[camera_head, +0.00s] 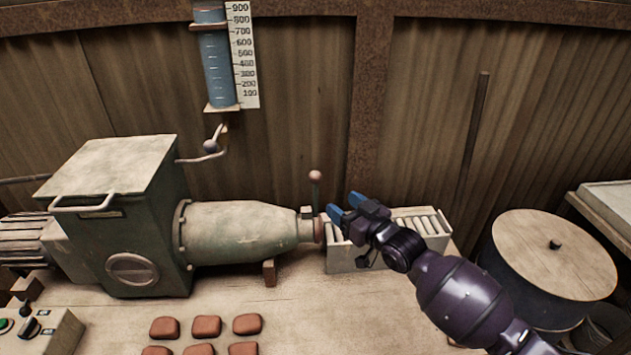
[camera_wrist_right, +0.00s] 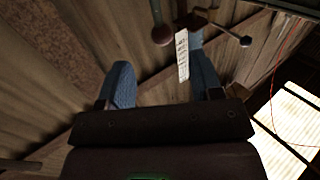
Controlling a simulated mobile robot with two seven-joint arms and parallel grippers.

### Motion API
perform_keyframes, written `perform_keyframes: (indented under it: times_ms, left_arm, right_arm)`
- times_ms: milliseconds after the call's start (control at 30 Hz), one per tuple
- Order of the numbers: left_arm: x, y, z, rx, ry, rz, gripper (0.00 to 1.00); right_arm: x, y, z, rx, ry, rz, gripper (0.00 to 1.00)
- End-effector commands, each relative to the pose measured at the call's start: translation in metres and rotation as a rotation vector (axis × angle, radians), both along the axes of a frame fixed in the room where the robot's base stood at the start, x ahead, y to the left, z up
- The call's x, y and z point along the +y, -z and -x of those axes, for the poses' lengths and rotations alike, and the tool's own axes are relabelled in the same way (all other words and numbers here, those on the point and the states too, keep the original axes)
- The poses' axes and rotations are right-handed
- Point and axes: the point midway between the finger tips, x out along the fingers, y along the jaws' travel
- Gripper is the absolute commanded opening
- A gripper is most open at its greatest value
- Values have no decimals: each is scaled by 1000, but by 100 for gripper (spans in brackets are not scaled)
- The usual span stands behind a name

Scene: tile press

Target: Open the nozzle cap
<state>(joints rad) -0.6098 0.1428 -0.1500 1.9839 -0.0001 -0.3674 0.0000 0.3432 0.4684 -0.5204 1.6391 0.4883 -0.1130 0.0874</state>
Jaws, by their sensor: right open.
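The press nozzle ends in a reddish-brown cap (camera_head: 318,230) at the right tip of the green tapered barrel (camera_head: 240,230). A thin upright lever with a reddish ball knob (camera_head: 315,175) rises beside the cap. My right gripper (camera_head: 344,207) is open and empty, its blue fingertips just right of the lever and apart from it. In the right wrist view, a dark ball on a rod (camera_wrist_right: 162,35), apparently this lever, shows between the open fingers and beyond them. The cap itself is not clear there. My left gripper is not in view.
A white slatted rack (camera_head: 345,260) stands under my right gripper. Several red tiles (camera_head: 206,326) lie on the table in front. A water gauge with a valve lever (camera_head: 210,147) hangs on the wall behind. A lidded drum (camera_head: 555,250) stands at the right.

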Motion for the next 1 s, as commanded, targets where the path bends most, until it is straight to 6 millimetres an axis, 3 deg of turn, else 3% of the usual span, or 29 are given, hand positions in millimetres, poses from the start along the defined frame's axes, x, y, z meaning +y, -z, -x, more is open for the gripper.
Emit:
perform_keyframes:
  times_ms: [600,1000]
  left_arm:
    - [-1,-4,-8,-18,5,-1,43]
    - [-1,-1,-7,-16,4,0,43]
  right_arm:
    - [48,-1,-71,-1,-1,-1,59]
    - [60,-1,-89,-1,-1,1,59]
